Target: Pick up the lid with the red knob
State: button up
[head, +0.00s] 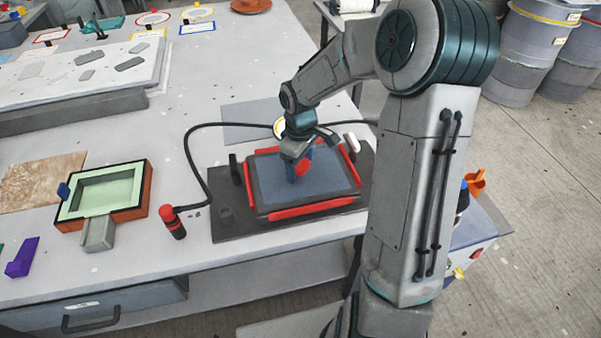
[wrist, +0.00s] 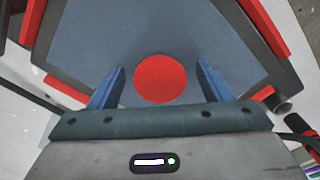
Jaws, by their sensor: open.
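The lid (head: 333,178) is a blue-grey panel with a dark frame and red strips along its edges. It lies on a dark base plate on the table. Its round red knob (head: 303,168) is near the middle, partly hidden by my gripper (head: 299,166) in the head view. In the wrist view, the knob (wrist: 161,78) shows between the two blue fingers of my gripper (wrist: 161,75), with a gap on each side. The lid's panel (wrist: 165,25) spreads beyond them. My gripper is open and holds nothing. Its exact height over the panel is hard to tell.
A black cable (head: 189,158) loops around the lid's left and back to a red-and-black handle (head: 173,222). An orange box with a green inside (head: 105,190) stands to the left. A purple block (head: 22,258) lies at far left. Grey drums (head: 533,45) stand behind at right.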

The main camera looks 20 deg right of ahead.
jog(key=c, duration=1.2)
jog(key=shift+c, duration=0.8)
jog(key=shift+r, duration=0.1)
